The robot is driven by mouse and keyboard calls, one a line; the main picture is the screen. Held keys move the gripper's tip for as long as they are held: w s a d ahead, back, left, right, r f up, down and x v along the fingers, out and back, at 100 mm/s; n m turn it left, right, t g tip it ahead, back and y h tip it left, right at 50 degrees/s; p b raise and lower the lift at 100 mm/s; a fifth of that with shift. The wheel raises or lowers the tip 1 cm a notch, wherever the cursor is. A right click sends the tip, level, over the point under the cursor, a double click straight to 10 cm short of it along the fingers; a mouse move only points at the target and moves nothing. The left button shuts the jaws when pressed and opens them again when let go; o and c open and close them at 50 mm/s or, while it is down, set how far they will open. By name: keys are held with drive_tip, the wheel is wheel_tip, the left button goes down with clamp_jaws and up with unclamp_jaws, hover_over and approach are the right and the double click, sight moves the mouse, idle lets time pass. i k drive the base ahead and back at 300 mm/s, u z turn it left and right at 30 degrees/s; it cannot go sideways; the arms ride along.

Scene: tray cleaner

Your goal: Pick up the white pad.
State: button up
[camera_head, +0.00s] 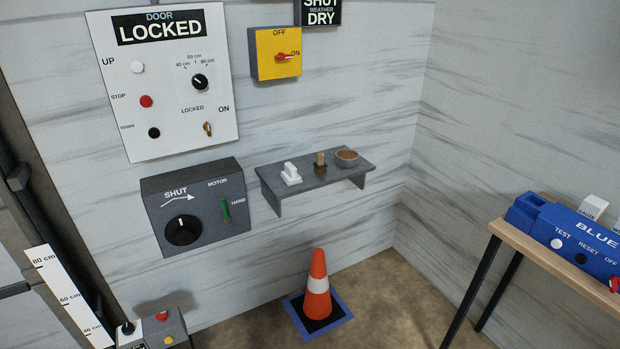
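A small white object (291,174), which looks like the white pad, stands on the left part of a grey wall shelf (335,174). It has a flat base and a raised block on top. Next to it on the shelf are a small brown object (320,162) on a dark base and a round bowl (347,158) with brown contents. The white object is apart from both. My gripper is not in this view, so I cannot see whether it is open or shut.
A grey SHUT/MOTOR box (205,215) is left of the shelf. Below stands an orange cone (317,287) on a blue-edged base. A wooden table (538,243) with a blue device (570,240) is at right. A small button box (160,330) is at lower left.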

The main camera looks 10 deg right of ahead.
sight(289, 176)
drive_tip(key=z, duration=0.05)
drive_tip(key=k, duration=0.25)
drive_tip(key=u, duration=0.2)
drive_tip(key=i, duration=0.9)
drive_tip(key=u, duration=4.35)
drive_tip(key=i, duration=0.1)
drive_tip(key=z, duration=2.7)
